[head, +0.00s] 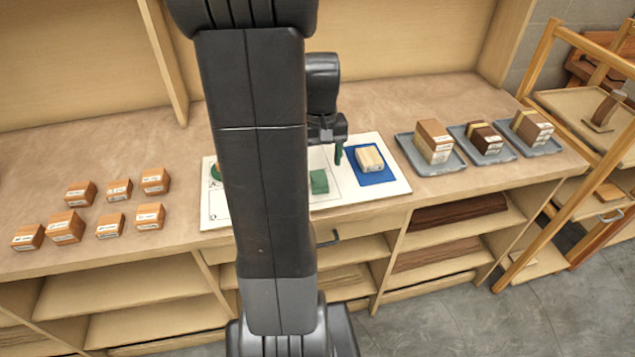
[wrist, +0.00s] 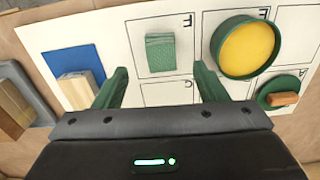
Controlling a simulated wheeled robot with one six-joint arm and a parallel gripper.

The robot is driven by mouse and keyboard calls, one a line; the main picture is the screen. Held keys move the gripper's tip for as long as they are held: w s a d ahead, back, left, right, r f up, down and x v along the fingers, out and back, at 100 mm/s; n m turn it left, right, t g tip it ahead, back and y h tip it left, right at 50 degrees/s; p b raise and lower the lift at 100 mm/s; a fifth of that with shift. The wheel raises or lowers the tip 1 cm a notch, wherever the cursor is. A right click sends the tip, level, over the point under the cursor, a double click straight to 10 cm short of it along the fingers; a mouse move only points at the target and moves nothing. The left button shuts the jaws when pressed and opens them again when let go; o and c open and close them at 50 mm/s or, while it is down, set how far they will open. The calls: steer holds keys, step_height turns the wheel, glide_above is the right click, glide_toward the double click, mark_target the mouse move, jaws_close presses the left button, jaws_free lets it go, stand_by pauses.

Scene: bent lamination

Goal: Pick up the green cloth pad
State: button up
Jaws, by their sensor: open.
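The green cloth pad (head: 319,182) lies on the white board in the head view, left of the blue mat. In the wrist view the pad (wrist: 160,53) lies in a printed square, ahead of the fingers and about midway between them. My gripper (wrist: 160,83) is open and empty, with green fingers spread apart. In the head view my gripper (head: 338,150) hangs over the board, between the pad and the blue mat. The gap between fingers and pad is hard to judge.
The white board (head: 385,196) also bears a blue mat (head: 381,179) with a pale wooden block (head: 369,157). A yellow-filled round green container (wrist: 247,47) stands close to the right finger. Grey trays (head: 447,166) with blocks stand at right; several wooden blocks (head: 66,227) lie at left.

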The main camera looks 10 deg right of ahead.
mark_target(320, 176)
steer(key=shift+f+p, duration=0.3)
steer(key=shift+f, duration=2.95)
steer(key=c, duration=1)
steer(key=shift+c, duration=0.2)
step_height(320, 176, up, 10)
steer(key=shift+r, duration=0.1)
steer(key=shift+o, duration=0.9)
steer(key=shift+c, duration=0.6)
